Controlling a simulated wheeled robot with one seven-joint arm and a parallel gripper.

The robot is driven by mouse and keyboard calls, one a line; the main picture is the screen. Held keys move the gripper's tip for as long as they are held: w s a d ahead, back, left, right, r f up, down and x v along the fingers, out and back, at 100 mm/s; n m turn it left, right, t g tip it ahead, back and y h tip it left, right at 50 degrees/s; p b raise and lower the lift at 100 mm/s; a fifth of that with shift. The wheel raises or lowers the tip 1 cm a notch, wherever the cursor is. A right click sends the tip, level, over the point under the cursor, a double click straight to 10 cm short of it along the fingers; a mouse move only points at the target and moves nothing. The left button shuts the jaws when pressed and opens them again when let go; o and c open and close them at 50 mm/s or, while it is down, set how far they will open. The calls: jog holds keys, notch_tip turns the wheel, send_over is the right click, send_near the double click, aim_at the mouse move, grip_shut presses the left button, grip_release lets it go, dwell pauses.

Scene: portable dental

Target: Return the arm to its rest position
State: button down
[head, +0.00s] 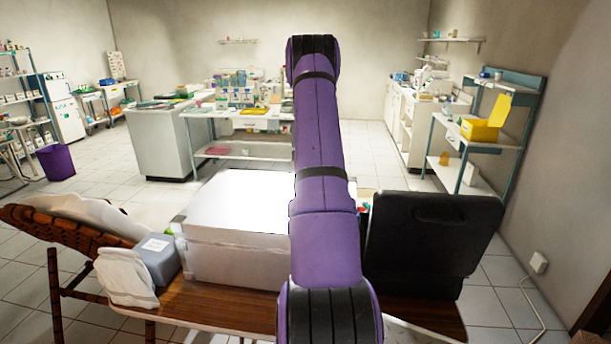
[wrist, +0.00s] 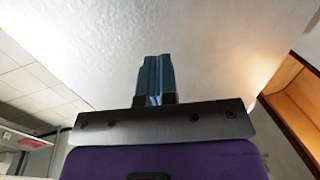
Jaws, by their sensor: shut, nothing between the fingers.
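My purple arm (head: 324,150) stands upright in the middle of the head view, with black joints at its top and bottom. My gripper does not show in the head view. In the wrist view my gripper (wrist: 155,62) shows blue-grey fingers pressed together, shut and empty.
A brown table (head: 210,302) in front of me bears a large white box (head: 235,250), a grey box (head: 157,260) and a white bag (head: 124,278). A black case (head: 430,240) stands right of my arm. Shelving with a yellow box (head: 480,130) is at right. Tiled floor lies beyond.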

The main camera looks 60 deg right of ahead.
jog(key=shift+s+a, duration=0.2)
jog(key=w+a+r+m+t+h, duration=0.1)
jog(key=w+a+r, duration=0.3)
jog(key=a+r, duration=0.65)
jog(key=w+a+r+h, duration=0.1)
jog(key=w+a+r, duration=0.3)
jog(key=a+r, duration=0.65)
jog(key=s+a+r+m+t, duration=0.1)
jog(key=s+a+r, duration=0.15)
jog(key=a, duration=0.65)
jog(key=s+a+r+t, duration=0.1)
jog(key=a+r, duration=0.3)
jog(key=a, duration=0.6)
jog(key=s+a+m+t, duration=0.2)
jog(key=s+a+t, duration=0.1)
jog(key=s+a, duration=1.5)
jog(key=shift+s+f, duration=0.2)
jog(key=shift+s, duration=0.1)
jog(key=shift+s, duration=0.1)
